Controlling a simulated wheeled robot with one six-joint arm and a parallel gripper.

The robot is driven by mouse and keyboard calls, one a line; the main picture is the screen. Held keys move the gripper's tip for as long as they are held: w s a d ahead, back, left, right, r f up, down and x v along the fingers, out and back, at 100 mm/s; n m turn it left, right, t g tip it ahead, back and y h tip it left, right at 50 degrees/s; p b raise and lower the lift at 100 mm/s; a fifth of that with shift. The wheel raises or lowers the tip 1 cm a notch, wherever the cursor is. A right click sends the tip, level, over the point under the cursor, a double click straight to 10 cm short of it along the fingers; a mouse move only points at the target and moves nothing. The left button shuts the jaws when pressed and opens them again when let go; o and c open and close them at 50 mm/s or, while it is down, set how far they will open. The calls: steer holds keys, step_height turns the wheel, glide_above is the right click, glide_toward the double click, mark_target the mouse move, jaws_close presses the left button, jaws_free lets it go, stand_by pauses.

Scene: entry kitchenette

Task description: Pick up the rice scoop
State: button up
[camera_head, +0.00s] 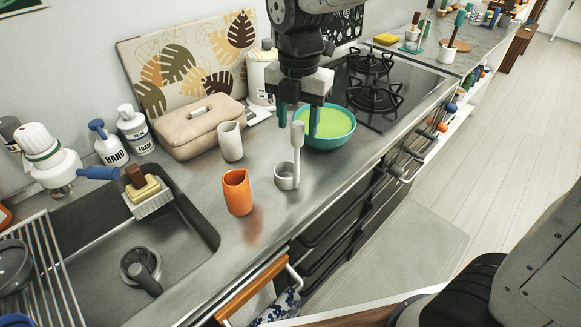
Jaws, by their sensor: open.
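The likely rice scoop (297,141) is a pale grey upright handle. It rises from a small grey cup-like part (286,177) on the steel counter; I cannot tell whether the two are one piece. My gripper (298,126) points down from above and is open. Its two dark fingers appear on either side of the top of the handle in the picture. Any contact or difference in depth cannot be told from this one view.
A teal bowl (341,140) with green contents stands just behind and right of my gripper. An orange cup (237,192) and a white cup (231,141) stand to the left. A sink (95,285) is at lower left, and a gas hob (375,85) lies at the back right.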

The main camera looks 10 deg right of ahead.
mark_target(298, 137)
step_height(298, 137, down, 5)
steer(key=shift+w+d+r, duration=0.1)
steer(key=shift+d, duration=0.05)
jaws_close()
steer(key=c, duration=1.1)
jaws_free()
steer(key=shift+r, duration=0.1)
